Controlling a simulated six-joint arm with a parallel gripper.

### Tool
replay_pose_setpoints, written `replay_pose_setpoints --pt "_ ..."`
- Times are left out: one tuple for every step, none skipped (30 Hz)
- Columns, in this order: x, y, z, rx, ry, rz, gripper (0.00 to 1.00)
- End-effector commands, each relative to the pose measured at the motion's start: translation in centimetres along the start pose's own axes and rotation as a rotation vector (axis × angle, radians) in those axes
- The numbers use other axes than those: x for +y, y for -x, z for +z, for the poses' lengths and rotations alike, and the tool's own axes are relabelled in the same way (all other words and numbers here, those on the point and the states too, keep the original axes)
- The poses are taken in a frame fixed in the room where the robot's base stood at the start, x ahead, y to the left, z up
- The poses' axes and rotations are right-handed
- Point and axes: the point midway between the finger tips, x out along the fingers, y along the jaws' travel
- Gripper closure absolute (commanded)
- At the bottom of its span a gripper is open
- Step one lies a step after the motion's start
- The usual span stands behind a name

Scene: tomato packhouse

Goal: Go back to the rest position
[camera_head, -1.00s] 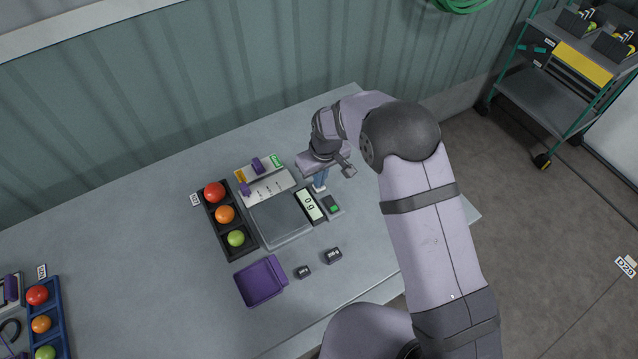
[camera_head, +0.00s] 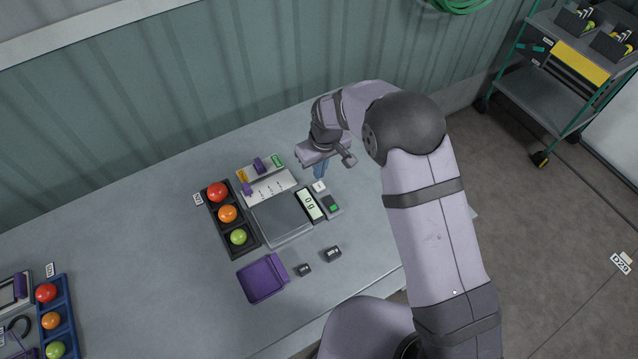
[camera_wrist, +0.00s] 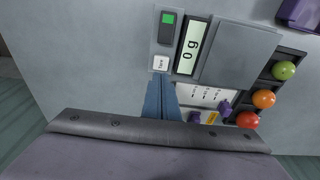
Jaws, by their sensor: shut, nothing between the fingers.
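My gripper (camera_head: 320,172) is shut and empty, its blue fingers together. In the head view it hangs above the bench, just behind the scale's display end. In the wrist view the gripper (camera_wrist: 161,98) points toward the bench near the small white button. The scale (camera_head: 283,219) has a bare grey plate and its display (camera_wrist: 191,46) reads 0 g. A green-lit switch (camera_head: 333,207) sits beside the display. The fingers look apart from the scale and everything on the bench.
A black tray (camera_head: 246,246) holds a red, an orange and a green tomato. A purple tray (camera_head: 263,278) and two small dark weights (camera_head: 332,254) lie in front. A blue rack (camera_head: 69,318) stands far left. A trolley (camera_head: 545,100) stands off the bench at right.

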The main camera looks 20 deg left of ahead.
Motion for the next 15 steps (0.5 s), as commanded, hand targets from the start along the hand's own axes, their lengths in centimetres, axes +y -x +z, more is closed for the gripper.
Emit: replay_pose_setpoints --pt "0.0 -0.01 0.0 0.0 0.0 0.0 1.0" --pt "0.0 -0.01 0.0 0.0 0.0 0.0 1.0" --pt "0.0 -0.01 0.0 0.0 0.0 0.0 1.0" --pt "0.0 -0.01 0.0 0.0 0.0 0.0 1.0" --pt "0.0 -0.01 0.0 0.0 0.0 0.0 1.0" --pt "0.0 -0.01 0.0 0.0 0.0 0.0 1.0" --pt "0.0 -0.01 0.0 0.0 0.0 0.0 1.0" --pt "0.0 -0.01 0.0 0.0 0.0 0.0 1.0" --pt "0.0 -0.01 0.0 0.0 0.0 0.0 1.0" --pt "0.0 -0.01 0.0 0.0 0.0 0.0 1.0" --pt "0.0 -0.01 0.0 0.0 0.0 0.0 1.0" --pt "0.0 -0.01 0.0 0.0 0.0 0.0 1.0" --pt "0.0 -0.01 0.0 0.0 -0.002 0.0 1.0" --pt "0.0 -0.01 0.0 0.0 -0.008 0.0 1.0" --pt "-0.01 -0.01 0.02 -0.001 -0.021 0.0 1.0"
